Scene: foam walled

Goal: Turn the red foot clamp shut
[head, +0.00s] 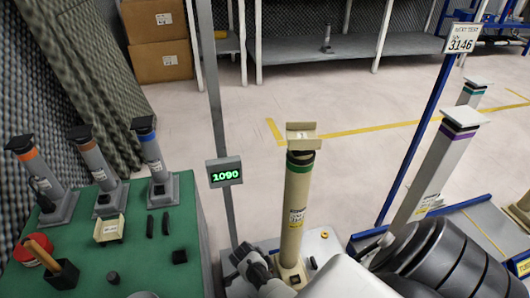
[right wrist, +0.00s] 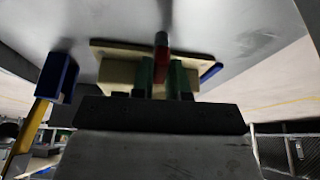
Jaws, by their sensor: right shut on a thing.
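In the right wrist view the red foot clamp (right wrist: 162,66) shows as a short red piece under a dark rod. It sits between the green fingers of my right gripper (right wrist: 162,75), which is shut on it. A beige plate (right wrist: 112,52) is just behind the fingers. How far the clamp is turned cannot be told. In the head view a beige column (head: 296,205) with a green band stands upright, its foot partly hidden by my arm. The clamp and my right fingertips cannot be made out there.
A green table (head: 190,222) at left holds several grey columns, a red tin (head: 30,250) and small parts. A post with a display reading 1090 (head: 224,172) stands beside the beige column. A purple-banded column (head: 435,165) stands at right.

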